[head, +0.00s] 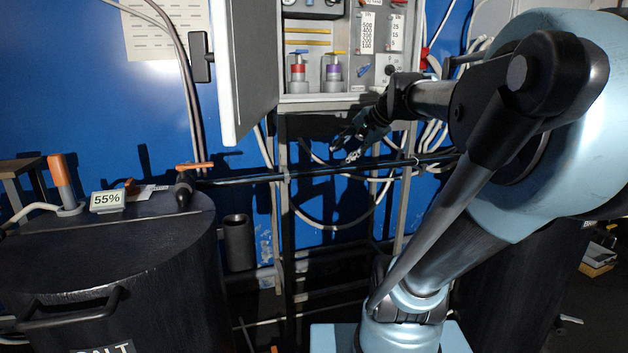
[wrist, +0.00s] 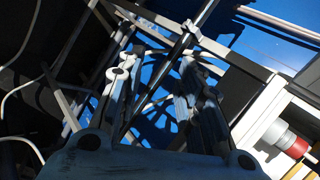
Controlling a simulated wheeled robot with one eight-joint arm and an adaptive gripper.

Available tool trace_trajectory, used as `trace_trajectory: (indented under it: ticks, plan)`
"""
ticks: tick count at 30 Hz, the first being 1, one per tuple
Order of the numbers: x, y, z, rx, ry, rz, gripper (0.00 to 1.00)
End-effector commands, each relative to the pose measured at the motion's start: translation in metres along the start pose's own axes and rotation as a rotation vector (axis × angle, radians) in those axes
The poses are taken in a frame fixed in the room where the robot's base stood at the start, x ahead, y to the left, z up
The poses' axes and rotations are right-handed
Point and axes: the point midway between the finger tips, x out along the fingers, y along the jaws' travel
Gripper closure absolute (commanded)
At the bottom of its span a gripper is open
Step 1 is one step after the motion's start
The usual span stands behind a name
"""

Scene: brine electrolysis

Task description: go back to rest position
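My gripper (head: 352,142) hangs in front of the metal frame below the open cabinet (head: 344,104), pointing down and left. In the wrist view my gripper (wrist: 158,68) shows its two fingers spread apart, with only the background frame and cables visible between them. It holds nothing. My arm reaches in from the right side of the head view, bent at the elbow.
The cabinet holds a red-banded valve (head: 298,72) and a purple-banded valve (head: 334,72); its door (head: 240,70) stands open. A dark horizontal pipe (head: 330,169) runs near my gripper. A black tank (head: 105,262) with a "55%" display (head: 107,200) stands left.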

Motion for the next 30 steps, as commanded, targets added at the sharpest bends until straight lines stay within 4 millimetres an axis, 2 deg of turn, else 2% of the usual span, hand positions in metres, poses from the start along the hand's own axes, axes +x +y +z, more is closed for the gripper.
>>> trace_trajectory:
  ticks: [1,9,12,15,18,21,30]
  plan:
    - [0.008,0.029,0.013,-0.074,-0.007,0.055,0.67]
    - [0.033,0.186,0.060,-0.474,-0.072,0.376,0.67]
    - [0.035,0.237,0.070,-0.596,-0.103,0.484,0.67]
    - [0.035,0.276,0.077,-0.687,-0.134,0.569,0.67]
    - [0.035,0.299,0.082,-0.744,-0.154,0.624,0.67]
    - [0.035,0.310,0.083,-0.770,-0.165,0.650,0.67]
    - [0.034,0.311,0.083,-0.773,-0.167,0.654,0.67]
